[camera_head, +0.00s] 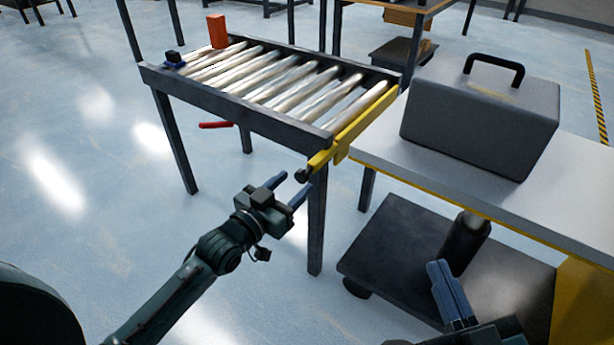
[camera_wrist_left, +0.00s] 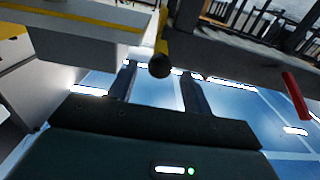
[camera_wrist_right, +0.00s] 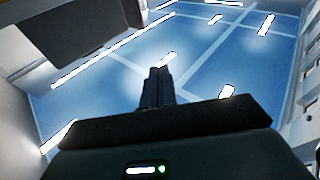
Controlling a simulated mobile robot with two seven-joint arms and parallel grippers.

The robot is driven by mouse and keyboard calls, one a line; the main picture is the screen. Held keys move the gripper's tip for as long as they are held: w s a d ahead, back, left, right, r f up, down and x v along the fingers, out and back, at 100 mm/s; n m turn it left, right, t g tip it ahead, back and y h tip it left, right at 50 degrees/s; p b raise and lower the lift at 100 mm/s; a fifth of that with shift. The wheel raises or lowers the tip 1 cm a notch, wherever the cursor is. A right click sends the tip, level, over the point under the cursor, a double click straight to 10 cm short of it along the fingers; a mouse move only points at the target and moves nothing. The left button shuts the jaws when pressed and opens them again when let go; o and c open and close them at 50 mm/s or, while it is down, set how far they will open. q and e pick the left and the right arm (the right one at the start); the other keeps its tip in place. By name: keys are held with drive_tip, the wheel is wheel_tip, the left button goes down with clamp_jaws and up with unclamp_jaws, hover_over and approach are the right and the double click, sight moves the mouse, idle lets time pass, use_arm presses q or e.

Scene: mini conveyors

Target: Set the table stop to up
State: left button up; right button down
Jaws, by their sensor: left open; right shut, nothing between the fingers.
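The table stop is a yellow bar (camera_head: 362,124) along the right end of the roller table (camera_head: 250,117). A black ball knob (camera_head: 302,175) sits at its near end. The knob also shows in the left wrist view (camera_wrist_left: 159,66), between and beyond the fingertips. My left gripper (camera_head: 290,184) is open and empty, just short of the knob, with its fingers pointing at it. I cannot tell whether it touches the knob. My right gripper (camera_head: 439,268) is shut and empty, low at the right, away from the stop; its closed fingers show in the right wrist view (camera_wrist_right: 157,85).
A grey case (camera_head: 480,115) with a black handle stands on the white-topped table (camera_head: 400,158) right of the stop. A red handle (camera_head: 216,125) sticks out below the roller table. An orange block (camera_head: 217,31) and a small dark blue object (camera_head: 174,60) are at its far left.

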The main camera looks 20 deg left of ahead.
sight(299, 179)
use_arm(q)
drive_tip(key=b+x, duration=0.1)
drive_tip(key=x, duration=0.5)
drive_tip(key=shift+b, duration=0.3)
drive_tip(key=shift+s, duration=0.1)
drive_tip(key=shift+c, duration=0.3)
clamp_jaws()
